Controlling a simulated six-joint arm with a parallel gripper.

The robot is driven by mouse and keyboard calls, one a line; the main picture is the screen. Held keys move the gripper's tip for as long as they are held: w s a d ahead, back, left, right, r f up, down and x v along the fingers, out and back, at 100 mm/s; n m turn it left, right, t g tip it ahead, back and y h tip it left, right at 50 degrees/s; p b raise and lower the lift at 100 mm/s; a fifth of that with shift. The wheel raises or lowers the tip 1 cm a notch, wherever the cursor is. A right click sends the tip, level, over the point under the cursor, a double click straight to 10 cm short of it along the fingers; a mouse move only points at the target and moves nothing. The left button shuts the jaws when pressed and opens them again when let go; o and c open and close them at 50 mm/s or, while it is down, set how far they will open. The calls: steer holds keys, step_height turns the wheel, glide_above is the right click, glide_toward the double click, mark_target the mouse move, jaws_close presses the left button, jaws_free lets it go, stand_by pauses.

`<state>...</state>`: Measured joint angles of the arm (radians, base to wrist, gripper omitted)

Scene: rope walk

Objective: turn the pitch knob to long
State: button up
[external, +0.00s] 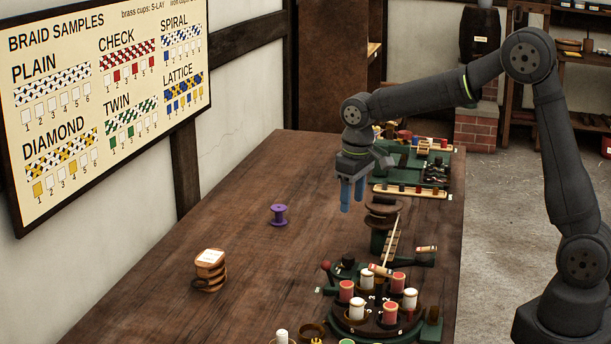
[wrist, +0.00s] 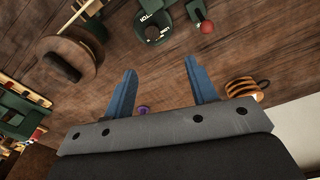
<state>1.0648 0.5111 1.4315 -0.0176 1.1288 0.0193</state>
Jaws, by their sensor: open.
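My gripper (external: 352,203) has blue fingers and hangs above the table, pointing down. In the wrist view its fingers (wrist: 158,70) are spread apart with nothing between the tips. A small dark knob on a green base (external: 347,263) stands at the back left of the braiding machine (external: 417,316). What looks like the same knob shows in the wrist view (wrist: 152,31), beyond the fingertips. I cannot read its markings or its setting, so I cannot be sure it is the pitch knob. A red-ball lever (external: 326,267) stands beside it and also shows in the wrist view (wrist: 206,27).
Red and white spools stand on the machine. A brown reel (external: 384,207) on a green stand is near my gripper. A purple spool (external: 279,215) and a banded wooden stack (external: 209,268) stand to the left. The table (external: 240,225) is bare between them.

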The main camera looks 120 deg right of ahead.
mark_target(349, 256)
steer(key=f+m, duration=0.1)
steer(key=f, duration=0.4)
steer(key=d+f+m, duration=0.1)
steer(key=f, duration=0.5)
steer(key=s+d+f+m, duration=0.1)
steer(key=f, duration=0.4)
steer(key=shift+f+m+y, duration=0.2)
steer(key=shift+m+y, duration=0.2)
steer(key=c, duration=1)
